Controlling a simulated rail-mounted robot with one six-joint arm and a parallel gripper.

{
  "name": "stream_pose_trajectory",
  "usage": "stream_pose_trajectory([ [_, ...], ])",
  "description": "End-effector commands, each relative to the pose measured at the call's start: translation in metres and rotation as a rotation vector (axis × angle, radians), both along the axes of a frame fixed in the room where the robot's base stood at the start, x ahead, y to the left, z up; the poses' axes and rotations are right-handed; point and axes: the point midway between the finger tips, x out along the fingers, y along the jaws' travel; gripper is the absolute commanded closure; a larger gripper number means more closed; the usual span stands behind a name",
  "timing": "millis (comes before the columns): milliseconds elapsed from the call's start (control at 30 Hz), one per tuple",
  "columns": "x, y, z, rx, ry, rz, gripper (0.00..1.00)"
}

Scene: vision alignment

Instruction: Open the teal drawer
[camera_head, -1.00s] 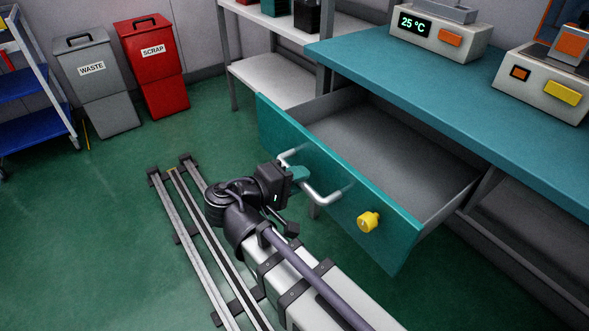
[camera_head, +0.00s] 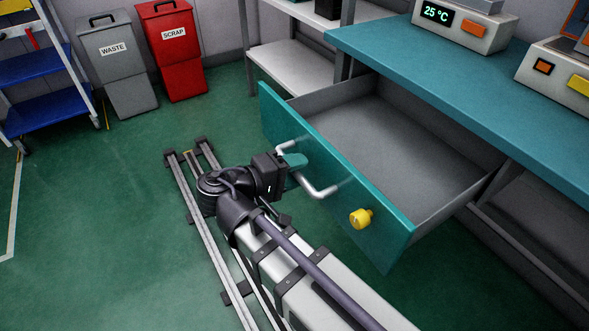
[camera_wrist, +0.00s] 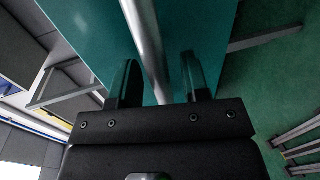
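The teal drawer (camera_head: 330,180) stands pulled well out from under the bench, its grey inside showing empty. A silver bar handle (camera_head: 322,192) is on its front, and a yellow knob (camera_head: 361,218) sits to the right of the handle. My gripper (camera_head: 293,161) is at the left part of the handle. In the wrist view, the handle bar (camera_wrist: 147,40) passes between the two fingers of my gripper (camera_wrist: 160,72). The fingers are apart, with a visible gap on each side of the bar. Contact with the bar cannot be made out.
The teal bench (camera_head: 450,90) is above the drawer, with a device reading 25 °C (camera_head: 465,28) on it. A grey waste bin (camera_head: 118,65), a red scrap bin (camera_head: 172,50) and a blue-shelved cart (camera_head: 45,100) stand at the back left. Green floor is clear at left.

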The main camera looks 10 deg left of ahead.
Motion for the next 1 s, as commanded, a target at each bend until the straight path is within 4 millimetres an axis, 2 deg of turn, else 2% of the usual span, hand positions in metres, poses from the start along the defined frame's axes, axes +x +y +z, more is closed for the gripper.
stream_pose_trajectory([
  [267,-0.002,0.003,0.001,0.000,0.000,0.002,0.57],
  [633,-0.045,0.051,0.016,0.000,0.000,0.002,0.57],
  [1000,-0.050,0.054,0.015,0.000,0.000,0.000,0.57],
])
